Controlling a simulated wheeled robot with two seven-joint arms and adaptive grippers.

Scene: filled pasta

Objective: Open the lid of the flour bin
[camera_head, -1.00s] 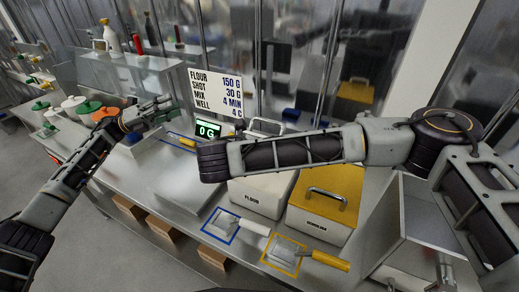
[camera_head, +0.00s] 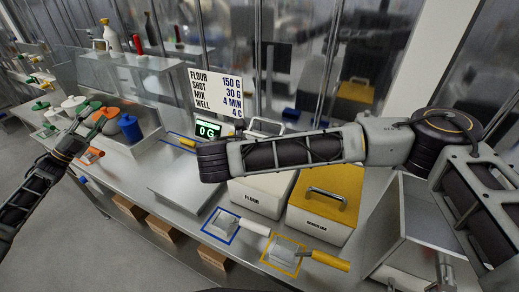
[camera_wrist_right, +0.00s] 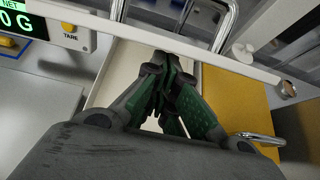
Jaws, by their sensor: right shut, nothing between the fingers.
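The flour bin (camera_head: 258,197) is a white box labelled FLOUR in the head view. My right arm covers much of its top, and a metal handle (camera_head: 266,124) shows behind the arm. In the right wrist view, the bin's cream top (camera_wrist_right: 122,70) lies under my right gripper (camera_wrist_right: 170,62).
A yellow-lidded semolina bin (camera_head: 325,200) stands right of the flour bin. A scale display (camera_head: 208,130) and steel plate (camera_head: 185,185) are at its left. A pale bar (camera_wrist_right: 90,22) crosses the wrist view.

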